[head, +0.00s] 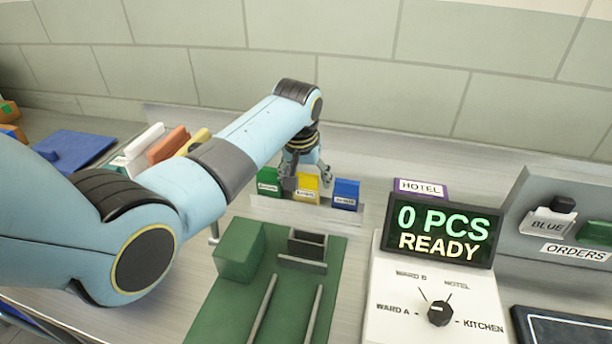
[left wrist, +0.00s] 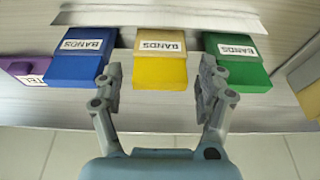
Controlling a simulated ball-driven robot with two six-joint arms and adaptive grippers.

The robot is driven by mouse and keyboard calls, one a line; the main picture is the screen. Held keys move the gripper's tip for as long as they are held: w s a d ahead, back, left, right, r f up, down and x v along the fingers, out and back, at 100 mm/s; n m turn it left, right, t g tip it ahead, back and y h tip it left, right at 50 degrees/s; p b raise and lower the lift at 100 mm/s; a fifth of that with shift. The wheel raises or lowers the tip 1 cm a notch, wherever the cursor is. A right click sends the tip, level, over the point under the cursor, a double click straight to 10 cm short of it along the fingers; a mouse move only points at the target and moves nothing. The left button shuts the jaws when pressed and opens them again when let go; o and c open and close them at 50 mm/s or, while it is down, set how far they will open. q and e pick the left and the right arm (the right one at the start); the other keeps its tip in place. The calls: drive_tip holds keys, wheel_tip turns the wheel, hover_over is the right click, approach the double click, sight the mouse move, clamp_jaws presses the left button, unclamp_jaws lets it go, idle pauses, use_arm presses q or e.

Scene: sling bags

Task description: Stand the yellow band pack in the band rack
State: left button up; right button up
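The yellow band pack (head: 308,189) stands between the green pack (head: 269,181) and the blue pack (head: 346,194) in a low, pale rack (head: 310,211) at the back of the bench. In the left wrist view the yellow pack (left wrist: 161,69) shows a BANDS label between the spread fingers of my left gripper (left wrist: 160,76). The fingers are open, with gaps on both sides of the pack. My right gripper is out of view.
A green mat (head: 215,310) with a green block (head: 240,250), a dark holder (head: 305,245) and rails lies in front. A control box with display (head: 440,232) stands at right.

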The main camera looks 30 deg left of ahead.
use_arm(q)
drive_tip(key=shift+r, duration=0.3)
drive_tip(key=v, duration=1.1)
drive_tip(key=shift+s+r, duration=0.25)
drive_tip(key=shift+r, duration=0.1)
drive_tip(key=shift+d, duration=0.1)
